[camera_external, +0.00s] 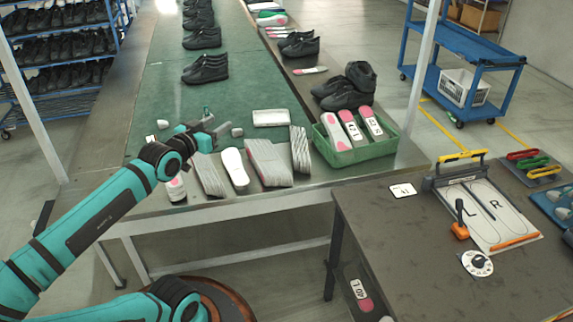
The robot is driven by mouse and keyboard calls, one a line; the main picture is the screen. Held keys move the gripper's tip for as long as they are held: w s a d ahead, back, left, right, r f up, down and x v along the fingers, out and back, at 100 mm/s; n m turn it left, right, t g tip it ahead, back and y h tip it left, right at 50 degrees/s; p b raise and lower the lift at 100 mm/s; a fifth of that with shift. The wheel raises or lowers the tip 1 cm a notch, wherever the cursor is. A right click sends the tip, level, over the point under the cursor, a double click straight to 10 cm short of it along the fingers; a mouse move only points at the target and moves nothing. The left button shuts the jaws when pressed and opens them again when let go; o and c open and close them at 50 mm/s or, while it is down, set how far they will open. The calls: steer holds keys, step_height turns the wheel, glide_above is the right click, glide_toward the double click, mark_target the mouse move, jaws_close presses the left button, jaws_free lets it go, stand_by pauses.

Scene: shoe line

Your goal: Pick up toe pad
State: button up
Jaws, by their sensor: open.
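My gripper (217,124) is above the near part of the green-topped shoe line, its jaws open with nothing seen between them. A small pale grey rounded piece (237,132), which may be the toe pad, lies just right of the fingertips. It appears apart from them, though the height gap is hard to judge. Another small whitish piece (151,139) lies left of my wrist. Which one is the toe pad cannot be told for sure at this size.
Grey ribbed pieces (266,162), a white insole (235,167) and a whitish block (271,117) lie close by. A green crate (345,157) of insoles stands to the right. Black shoes (205,70) stand farther back on the line. A dark table (390,240) is at the front right.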

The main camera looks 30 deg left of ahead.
steer(key=w+a+f+n+g+y, duration=0.15)
steer(key=w+a+f, duration=0.25)
steer(key=w+a, duration=0.45)
steer(key=w+a+f+n+g+y, duration=0.1)
steer(key=w+a+f+n+y, duration=0.15)
steer(key=w+a, duration=0.6)
steer(key=w+a+f+n+g+y, duration=0.2)
steer(key=w+a+f, duration=0.2)
steer(key=a+f, duration=0.6)
steer(key=w+a+f+n+g+y, duration=0.15)
steer(key=w+a+f, duration=0.35)
steer(key=a, duration=0.8)
steer(key=shift+g, duration=0.3)
steer(key=f, duration=0.5)
steer(key=s+f, duration=0.1)
steer(key=f, duration=0.2)
steer(key=shift+a+f, duration=0.2)
steer(key=shift+a, duration=0.15)
steer(key=shift+x, duration=1.4)
steer(key=shift+r, duration=0.2)
